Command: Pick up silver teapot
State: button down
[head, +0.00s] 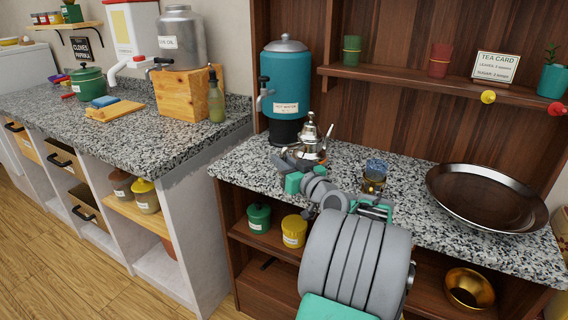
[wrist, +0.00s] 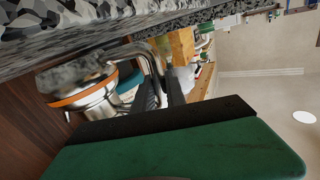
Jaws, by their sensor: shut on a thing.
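The silver teapot (head: 311,142) is on or just above the speckled counter, in front of the teal hot water dispenser (head: 284,88); I cannot tell if it touches the counter. My gripper (head: 291,160) is beside its lower left in the head view. In the wrist view the teapot's shiny body (wrist: 97,103) is at the left, with an orange band round it. A curved metal part, which looks like its handle, runs to the dark fingers of my gripper (wrist: 160,82), which are shut on it. The exact grip is partly hidden.
A small glass with a blue top (head: 375,171) and a wide dark pan (head: 486,199) are on the counter to the right. A shelf (head: 400,78) with cups and a tea card is above. Green and yellow pots sit on the lower shelf.

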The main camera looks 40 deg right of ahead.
jog(key=shift+r, duration=0.7)
jog(key=s+a+r, duration=0.2)
jog(key=s+r, duration=0.3)
jog(key=s, duration=0.1)
jog(key=s+a+r, duration=0.2)
jog(key=s+r, duration=0.3)
jog(key=s, duration=0.2)
jog(key=shift+a+r+p, duration=0.3)
jog(key=shift+r+p, duration=0.1)
jog(key=shift+s, duration=0.1)
jog(key=c, duration=1.9)
grip_release()
grip_shut()
jog(key=shift+a, duration=0.1)
